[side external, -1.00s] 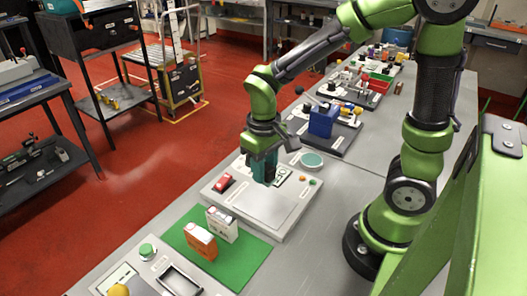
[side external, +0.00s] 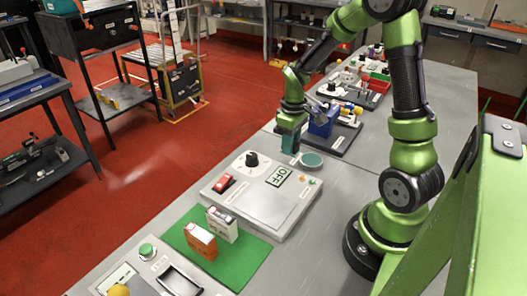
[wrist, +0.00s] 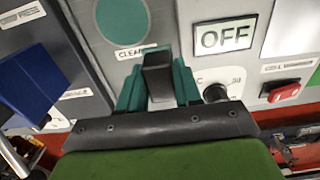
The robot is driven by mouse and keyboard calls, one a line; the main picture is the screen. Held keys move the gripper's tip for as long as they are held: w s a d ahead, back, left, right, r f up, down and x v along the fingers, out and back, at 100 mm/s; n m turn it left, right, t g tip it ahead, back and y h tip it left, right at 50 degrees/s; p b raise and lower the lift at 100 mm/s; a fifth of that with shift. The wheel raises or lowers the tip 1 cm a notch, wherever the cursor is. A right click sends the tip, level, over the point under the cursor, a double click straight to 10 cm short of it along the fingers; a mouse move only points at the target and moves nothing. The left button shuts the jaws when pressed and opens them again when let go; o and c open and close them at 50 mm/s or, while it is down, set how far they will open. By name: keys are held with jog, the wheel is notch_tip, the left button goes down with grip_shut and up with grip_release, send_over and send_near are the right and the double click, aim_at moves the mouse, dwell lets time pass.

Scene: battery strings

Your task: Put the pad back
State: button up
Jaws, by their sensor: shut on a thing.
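My gripper (wrist: 158,78) is shut on a dark grey block (wrist: 157,72), which sits between its teal fingers; I take this block to be the pad. A flat teal disc (wrist: 123,20) lies near the fingertips, with a label beginning "CLEA" beside it. In the side view the disc (side external: 311,160) is at the back right corner of a light grey panel (side external: 265,203). My gripper (side external: 290,143) is left of and behind the disc there, raised above the table. The held block is not clear in the side view.
The panel carries an "OFF" display (side external: 279,176), a black knob (side external: 252,158) and a red switch (side external: 224,182). A blue box (side external: 323,120) stands behind my gripper. Two small cartons (side external: 201,241) stand on a green mat (side external: 245,265) in front.

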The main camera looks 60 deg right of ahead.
send_over(273, 149)
jog(key=shift+f, duration=0.45)
jog(key=shift+s+f, duration=0.1)
jog(key=shift+f, duration=1.6)
jog(key=shift+f, duration=0.15)
jog(key=o, duration=1)
